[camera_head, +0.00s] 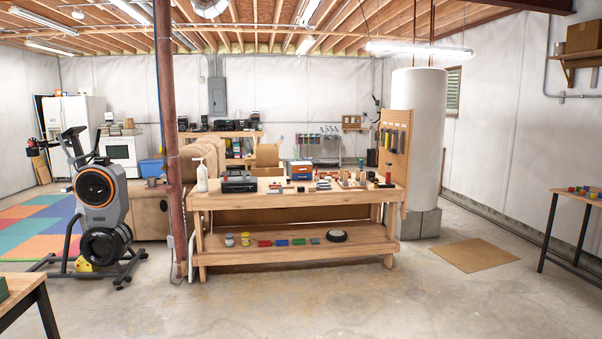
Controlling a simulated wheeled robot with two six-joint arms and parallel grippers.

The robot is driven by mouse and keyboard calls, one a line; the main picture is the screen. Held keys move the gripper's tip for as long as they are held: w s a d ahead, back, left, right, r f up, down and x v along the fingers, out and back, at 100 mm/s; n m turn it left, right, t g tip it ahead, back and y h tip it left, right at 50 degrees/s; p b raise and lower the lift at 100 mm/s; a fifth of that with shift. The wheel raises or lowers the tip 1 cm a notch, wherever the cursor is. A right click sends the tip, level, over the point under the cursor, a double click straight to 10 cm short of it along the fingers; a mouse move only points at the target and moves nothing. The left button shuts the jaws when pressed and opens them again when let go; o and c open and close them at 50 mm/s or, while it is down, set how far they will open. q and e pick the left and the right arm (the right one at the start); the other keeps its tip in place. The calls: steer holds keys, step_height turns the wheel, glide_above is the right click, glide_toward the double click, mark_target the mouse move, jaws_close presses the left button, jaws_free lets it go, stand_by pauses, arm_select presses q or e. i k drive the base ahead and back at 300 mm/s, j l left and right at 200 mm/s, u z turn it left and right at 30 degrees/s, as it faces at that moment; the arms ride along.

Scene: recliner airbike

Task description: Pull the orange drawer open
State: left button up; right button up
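A small blue and orange unit (301,169) stands on the wooden workbench (290,199), a little right of the bench's middle. An orange band shows on it, but it is too small to tell a drawer, its handle or whether it is open. Neither of my grippers is in view.
A black toolbox (238,182), a white pump bottle (202,176) and several small items share the bench top. A rust-red post (172,120) and an exercise bike (97,200) stand to the left. A table (580,198) is at right. The concrete floor (330,300) in front is clear.

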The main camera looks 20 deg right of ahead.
mark_target(295, 168)
steer(key=i+l+z, duration=0.2)
steer(key=i, duration=0.15)
steer(key=i+z, duration=0.2)
steer(key=i, duration=0.15)
steer(key=i+l+z, duration=0.1)
steer(key=i, duration=0.75)
steer(key=i+l+z, duration=0.1)
steer(key=i, duration=0.8)
steer(key=i+u, duration=0.15)
steer(key=i, duration=1.55)
